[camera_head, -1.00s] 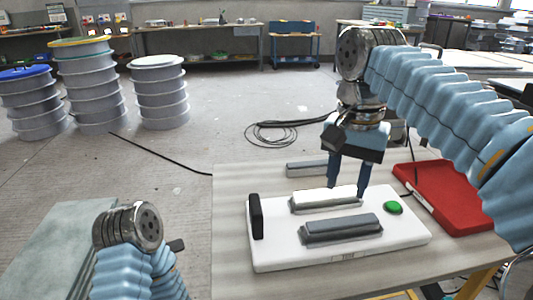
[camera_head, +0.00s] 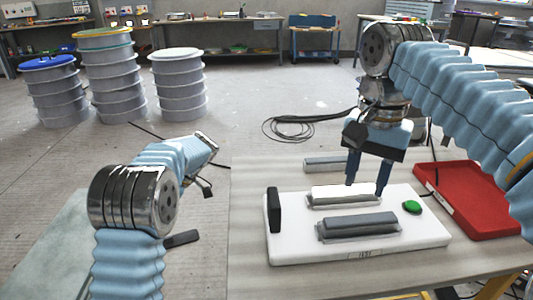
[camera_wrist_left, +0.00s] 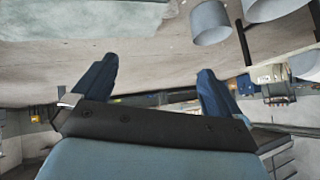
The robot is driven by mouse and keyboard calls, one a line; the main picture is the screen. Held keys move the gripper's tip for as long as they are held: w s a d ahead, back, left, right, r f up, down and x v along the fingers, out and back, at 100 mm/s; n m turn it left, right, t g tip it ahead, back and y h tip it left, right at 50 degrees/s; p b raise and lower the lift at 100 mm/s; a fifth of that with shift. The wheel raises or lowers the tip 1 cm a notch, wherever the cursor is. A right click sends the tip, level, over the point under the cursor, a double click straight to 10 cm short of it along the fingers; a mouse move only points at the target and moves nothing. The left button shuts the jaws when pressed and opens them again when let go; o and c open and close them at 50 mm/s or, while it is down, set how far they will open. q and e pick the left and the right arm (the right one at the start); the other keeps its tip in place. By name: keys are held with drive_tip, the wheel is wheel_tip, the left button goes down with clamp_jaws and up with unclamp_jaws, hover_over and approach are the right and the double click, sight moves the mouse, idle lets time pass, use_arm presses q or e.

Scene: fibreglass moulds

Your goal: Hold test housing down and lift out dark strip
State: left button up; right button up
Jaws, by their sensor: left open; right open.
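The white test housing (camera_head: 415,236) lies flat on the table, with a black block (camera_head: 273,210) at its left end and a green button (camera_head: 412,207) at its right. A dark grey strip (camera_head: 358,223) sits in its front slot. A white strip (camera_head: 333,193) lies in the slot behind. My right gripper (camera_head: 365,189) points down, open, its fingertips at the right part of the white strip; contact is unclear. My left gripper (camera_wrist_left: 156,67) is open and empty in the left wrist view, away from the housing. Its fingers do not show clearly in the head view.
A red tray (camera_head: 478,222) is right of the housing. A grey bar (camera_head: 325,163) lies behind it on the table (camera_head: 245,270). Several stacked drums (camera_head: 180,90) and a coiled black cable (camera_head: 290,128) are on the floor beyond. The table's left strip is clear.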

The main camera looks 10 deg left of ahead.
sight(294, 236)
use_arm(q)
drive_tip(key=s+d+r+t+h, duration=0.3)
drive_tip(key=d+r+h, duration=0.1)
drive_tip(key=d+r, duration=1)
drive_tip(key=s+d+r+t+h, duration=0.3)
drive_tip(key=d+r, duration=0.9)
drive_tip(key=d, duration=0.5)
drive_tip(key=f, duration=1.3)
drive_tip(key=shift+s+a+f, duration=0.15)
drive_tip(key=shift+a+f, duration=0.05)
drive_tip(key=shift+f, duration=0.2)
drive_tip(key=c, duration=1.3)
